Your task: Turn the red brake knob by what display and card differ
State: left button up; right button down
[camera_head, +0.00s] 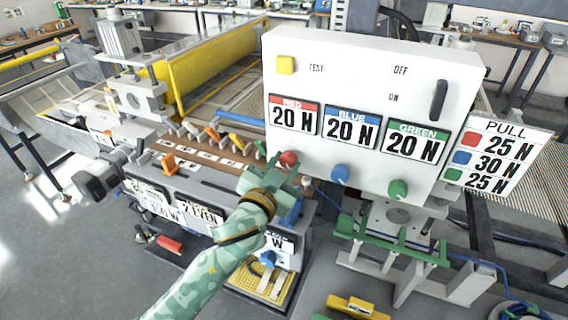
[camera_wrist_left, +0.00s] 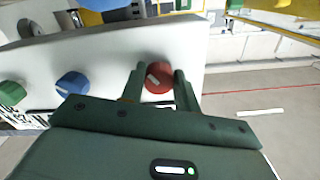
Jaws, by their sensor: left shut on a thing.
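The red brake knob (camera_head: 289,158) is on the lower left of the white control box (camera_head: 375,70), under the red display (camera_head: 294,115) reading 20 N. The blue (camera_head: 351,129) and green (camera_head: 415,143) displays also read 20 N. The PULL card (camera_head: 497,155) at right shows red 25 N, blue 30 N, green 25 N. My left gripper (camera_head: 288,170) is at the red knob. In the left wrist view its fingers (camera_wrist_left: 158,85) stand on both sides of the red knob (camera_wrist_left: 158,77), shut on it. My right gripper is not seen.
A blue knob (camera_head: 340,173) and a green knob (camera_head: 398,189) sit to the right along the box's lower edge. A yellow test button (camera_head: 285,65) and a black switch (camera_head: 438,100) are on the box. Green brackets (camera_head: 390,240) stand below it.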

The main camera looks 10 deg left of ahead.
pick_arm(q)
jog(key=m+p, duration=0.2)
jog(key=m, duration=0.1)
jog(key=shift+r, duration=0.2)
jog(key=shift+a+f+m+p, duration=0.1)
jog(key=shift+m+p, duration=0.95)
jog(key=shift+m, duration=0.75)
jog(key=o, duration=1)
jog(key=shift+s, duration=0.1)
jog(key=s+a, duration=0.1)
jog(key=s, duration=0.4)
jog(key=s+a+b, duration=0.1)
jog(key=s, duration=0.4)
jog(key=s+a, duration=0.1)
jog(key=s, duration=0.5)
jog(key=shift+a, duration=0.1)
